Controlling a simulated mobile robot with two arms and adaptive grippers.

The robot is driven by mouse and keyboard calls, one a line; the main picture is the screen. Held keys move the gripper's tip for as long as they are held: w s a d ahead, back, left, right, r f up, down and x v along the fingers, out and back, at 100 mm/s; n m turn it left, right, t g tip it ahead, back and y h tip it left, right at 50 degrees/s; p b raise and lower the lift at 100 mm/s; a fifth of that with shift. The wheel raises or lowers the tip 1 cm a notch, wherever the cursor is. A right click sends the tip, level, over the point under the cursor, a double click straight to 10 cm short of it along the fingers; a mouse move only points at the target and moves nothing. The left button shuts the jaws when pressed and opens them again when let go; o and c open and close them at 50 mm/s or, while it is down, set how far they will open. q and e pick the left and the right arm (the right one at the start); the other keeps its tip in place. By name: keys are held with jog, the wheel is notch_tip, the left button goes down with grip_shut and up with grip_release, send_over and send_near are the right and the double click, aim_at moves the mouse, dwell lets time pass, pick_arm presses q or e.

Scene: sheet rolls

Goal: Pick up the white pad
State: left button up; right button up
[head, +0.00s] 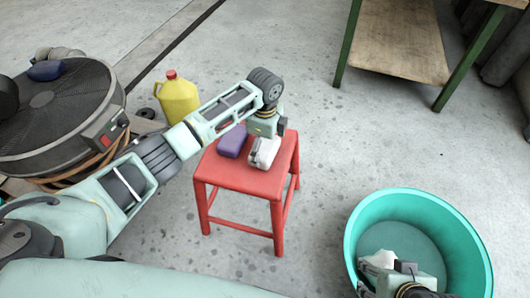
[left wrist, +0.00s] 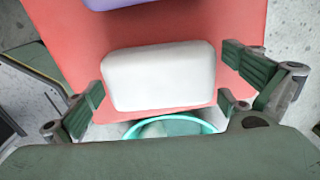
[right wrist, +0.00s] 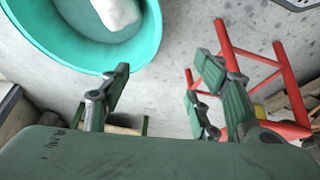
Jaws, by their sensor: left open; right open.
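The white pad (head: 264,152) lies on the red stool (head: 240,178) beside a purple pad (head: 232,141). In the left wrist view the white pad (left wrist: 158,76) lies flat between the spread fingers of my left gripper (left wrist: 168,80). That gripper is open, and gaps show on both sides of the pad. In the head view my left gripper (head: 264,136) is right over the stool and partly covers the pad. My right gripper (right wrist: 165,85) is open and empty. In the head view it is at the teal tub, where its fingers are hard to make out.
The teal tub (right wrist: 150,45) holds another whitish item (right wrist: 118,10). A yellow jug (head: 178,100) and a large fan (head: 55,115) stand left of the stool. A green-legged table (head: 400,45) stands at the back right. The floor between stool and tub is clear.

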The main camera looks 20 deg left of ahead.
pick_arm(q)
jog(key=shift+f, duration=0.5)
jog(key=c, duration=0.8)
pick_arm(e)
jog(key=shift+w+a+r+t, duration=0.15)
jog(key=shift+w+t, duration=0.1)
jog(key=shift+w, duration=0.25)
jog(key=shift+w+a+r+t, duration=0.15)
jog(key=shift+w+t, duration=0.1)
jog(key=shift+w, duration=0.25)
pick_arm(q)
jog(key=shift+c, duration=0.2)
jog(key=shift+r, duration=0.15)
pick_arm(e)
jog(key=shift+s, duration=0.15)
